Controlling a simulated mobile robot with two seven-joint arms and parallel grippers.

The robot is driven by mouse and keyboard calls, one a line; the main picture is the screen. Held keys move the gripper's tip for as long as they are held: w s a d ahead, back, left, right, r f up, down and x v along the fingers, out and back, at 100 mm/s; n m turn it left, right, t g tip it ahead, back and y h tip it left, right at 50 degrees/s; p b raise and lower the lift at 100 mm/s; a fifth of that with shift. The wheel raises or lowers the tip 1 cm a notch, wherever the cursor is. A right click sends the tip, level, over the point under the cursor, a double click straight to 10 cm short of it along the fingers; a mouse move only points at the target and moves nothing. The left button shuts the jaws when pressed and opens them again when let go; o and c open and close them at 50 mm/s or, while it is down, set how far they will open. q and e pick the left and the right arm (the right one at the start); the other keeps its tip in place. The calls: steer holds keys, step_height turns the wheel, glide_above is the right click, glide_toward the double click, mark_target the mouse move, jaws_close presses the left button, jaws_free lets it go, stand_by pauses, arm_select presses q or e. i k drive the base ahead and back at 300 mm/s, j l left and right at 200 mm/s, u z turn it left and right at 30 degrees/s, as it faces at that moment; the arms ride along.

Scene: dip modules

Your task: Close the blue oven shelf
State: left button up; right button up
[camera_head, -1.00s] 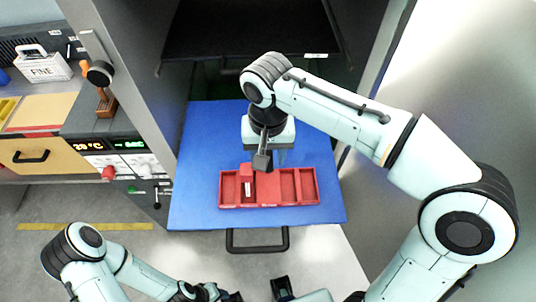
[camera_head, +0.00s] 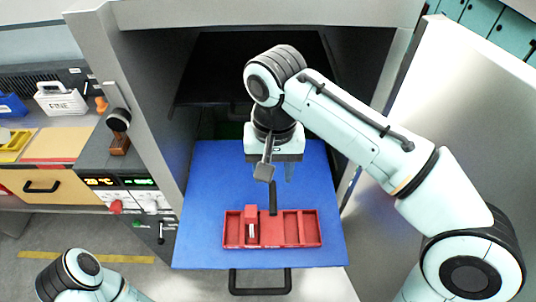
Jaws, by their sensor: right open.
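The blue oven shelf (camera_head: 205,215) is pulled out of the grey oven, flat, with a black handle (camera_head: 260,290) on its front edge. A red compartment tray (camera_head: 291,228) lies on it near the front. A red block (camera_head: 252,222) stands in a compartment left of the tray's middle. My right gripper (camera_head: 270,190) is open and empty, pointing down over the shelf just behind the tray. Its height above the shelf is hard to judge. My left arm shows at the lower left, but its gripper is out of frame.
The dark oven cavity (camera_head: 250,75) lies behind the shelf, with the open grey door (camera_head: 460,110) at the right. At the left, a counter holds a white FINE box (camera_head: 62,102), a yellow tray (camera_head: 14,146) and a wooden-handled stamp (camera_head: 119,143).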

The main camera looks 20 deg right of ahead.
mark_target(220, 180)
steer(key=k+j, duration=0.25)
steer(key=k, duration=0.2)
steer(key=k+j, duration=0.3)
steer(key=k, duration=0.2)
